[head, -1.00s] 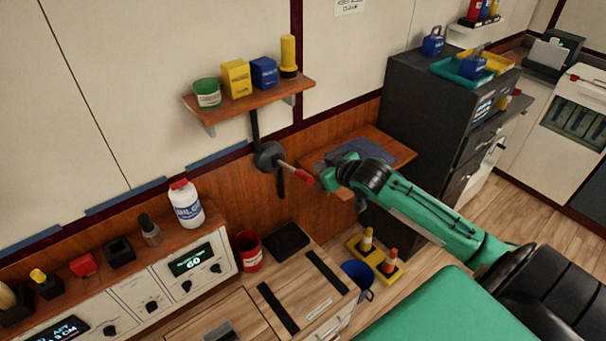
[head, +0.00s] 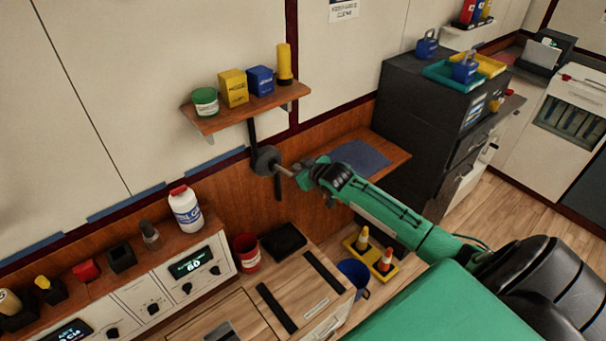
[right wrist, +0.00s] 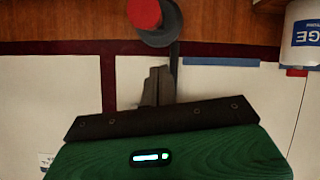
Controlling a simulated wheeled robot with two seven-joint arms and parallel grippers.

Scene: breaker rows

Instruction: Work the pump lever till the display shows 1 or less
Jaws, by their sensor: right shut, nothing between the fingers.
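The pump lever has a round grey hub (head: 265,160) on the wooden wall panel below the shelf. Its short metal shaft (head: 284,171) points right, toward my right gripper (head: 302,174). The red grip is hidden behind the gripper in the head view. In the right wrist view the red grip (right wrist: 145,13) shows end-on before the grey hub (right wrist: 165,30), beyond my shut, empty fingers (right wrist: 157,85). I cannot tell whether the fingers touch the lever. The panel display (head: 190,262) seems to read 60. My left gripper is not in view.
A wall shelf (head: 245,108) with a tub, boxes and a yellow cylinder hangs above the lever. A white bottle (head: 186,210) stands on the panel ledge. A red can (head: 246,252) stands below. A wooden side shelf (head: 390,150) and dark cabinet (head: 400,120) are at right.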

